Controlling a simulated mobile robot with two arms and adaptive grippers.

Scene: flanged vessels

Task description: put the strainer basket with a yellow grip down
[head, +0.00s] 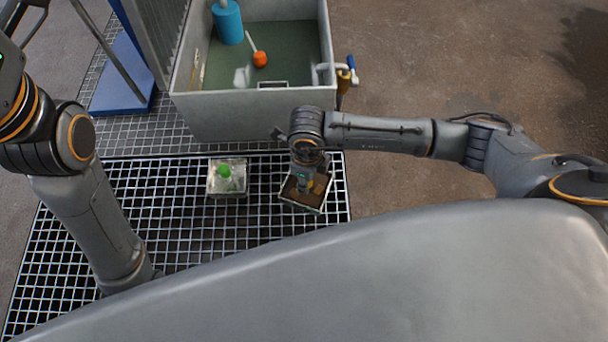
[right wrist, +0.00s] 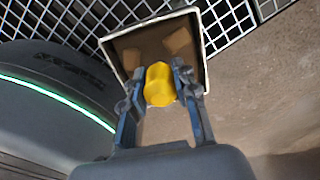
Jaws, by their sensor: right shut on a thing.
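The strainer basket (head: 297,200) is a small square box with a pale rim and a brown inside. It also shows in the right wrist view (right wrist: 150,45), with a yellow grip (right wrist: 159,86). My right gripper (right wrist: 158,76) has its two fingers closed on the yellow grip from both sides. In the head view it (head: 305,184) is over the basket, partly hidden by my own wrist. The basket is at the right edge of the floor grating; I cannot tell whether it touches it. My left gripper is out of view.
A similar basket with a green grip (head: 225,172) stands on the grating (head: 170,225) to the left. Behind is a grey tank (head: 250,112) of greenish liquid holding a blue cylinder (head: 228,24) and an orange float (head: 260,59). Bare ground (head: 385,190) lies right.

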